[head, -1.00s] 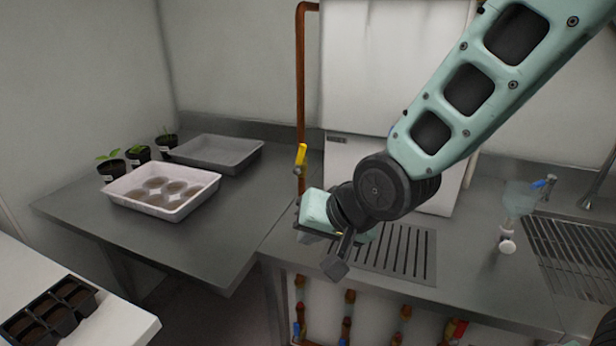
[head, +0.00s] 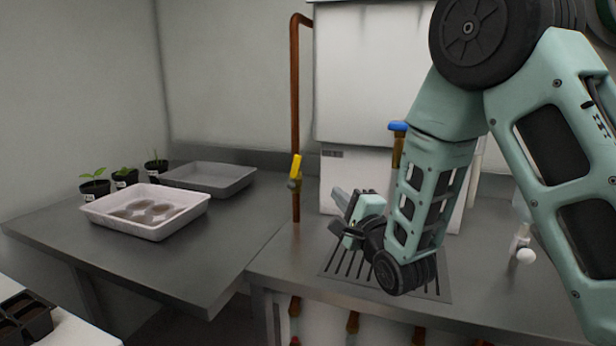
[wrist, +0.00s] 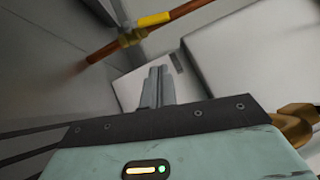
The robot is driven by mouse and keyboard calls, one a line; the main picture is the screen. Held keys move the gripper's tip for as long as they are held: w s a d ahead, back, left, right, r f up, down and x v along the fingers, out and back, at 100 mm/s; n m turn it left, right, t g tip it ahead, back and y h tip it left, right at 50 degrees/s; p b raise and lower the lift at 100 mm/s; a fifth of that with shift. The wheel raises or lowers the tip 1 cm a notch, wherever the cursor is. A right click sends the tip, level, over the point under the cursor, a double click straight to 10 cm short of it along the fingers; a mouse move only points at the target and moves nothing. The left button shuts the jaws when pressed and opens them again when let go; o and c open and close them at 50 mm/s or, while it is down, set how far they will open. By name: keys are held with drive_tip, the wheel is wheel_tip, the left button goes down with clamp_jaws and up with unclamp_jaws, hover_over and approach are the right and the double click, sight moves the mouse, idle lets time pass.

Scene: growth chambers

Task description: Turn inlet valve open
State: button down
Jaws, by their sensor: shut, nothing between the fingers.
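A yellow-handled valve (head: 296,172) sits on the copper pipe at the left of the white cabinet; its handle runs roughly along the pipe. It also shows in the wrist view (wrist: 152,20), at the top. A blue-handled valve (head: 397,127) sits on a brass-coloured pipe in front of the cabinet, partly hidden by my arm. I cannot tell from labels which is the inlet valve. My gripper (head: 340,198) is shut and empty, over the drain grate, right of the yellow handle and apart from it. Its closed fingers (wrist: 158,76) point up in the wrist view.
The white cabinet (head: 365,75) stands behind my gripper. A white tray (head: 150,225), a grey tray (head: 235,186) and potted seedlings (head: 125,178) stand on the left bench. The bench between pipe and trays is clear.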

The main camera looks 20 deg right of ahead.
drive_tip(key=p, duration=0.2)
approach(299, 166)
drive_tip(key=w+d, duration=0.3)
drive_tip(key=w, duration=0.2)
drive_tip(key=shift+w+a+r+p, duration=0.2)
drive_tip(key=shift+w+a, duration=0.3)
drive_tip(key=shift+a, duration=0.2)
drive_tip(key=shift+w+a+r+p, duration=0.2)
drive_tip(key=shift+w+a, duration=0.3)
drive_tip(key=shift+a, duration=0.25)
drive_tip(key=shift+w+a+r+n+g+p, duration=0.25)
drive_tip(key=shift+a+r+n+g, duration=0.1)
drive_tip(key=shift+n+g, duration=0.3)
drive_tip(key=shift+w+a+r+n+g+p, duration=0.15)
drive_tip(key=shift+a+r+n+g+p, duration=0.15)
drive_tip(key=shift+n+g, duration=0.3)
